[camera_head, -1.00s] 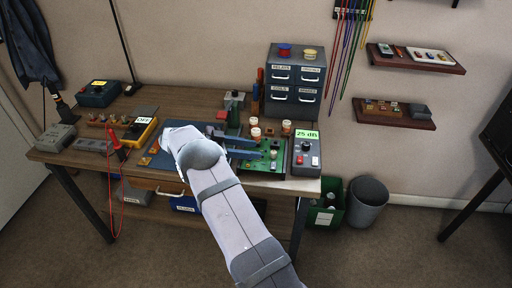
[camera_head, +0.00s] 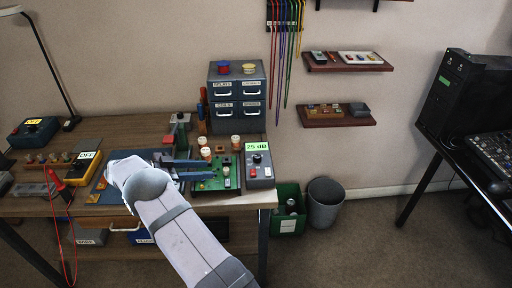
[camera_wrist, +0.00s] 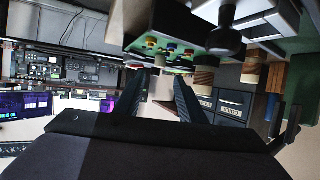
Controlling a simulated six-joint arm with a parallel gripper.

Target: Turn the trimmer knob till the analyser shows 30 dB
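The analyser (camera_head: 262,182) is a grey box with a green display (camera_head: 257,147) reading 25 dB. The green circuit board (camera_head: 203,186) lies to its left and carries several knobs. Orange-and-white knobs (camera_head: 206,153) stand at the board; similar brown-and-white ones (camera_wrist: 205,75) show upside down in the wrist view, near a dark knob (camera_wrist: 225,40). I cannot tell which is the trimmer knob. My gripper (camera_head: 210,169) is over the board, its blue fingers apart. In the wrist view its fingers (camera_wrist: 158,88) are apart, with no held thing visible between them.
A drawer cabinet (camera_head: 238,100) stands behind the board. A yellow meter (camera_head: 83,167) marked OFF and a red probe lie to the left. A green bin (camera_head: 288,212) and a grey bin (camera_head: 325,205) stand on the floor right of the bench.

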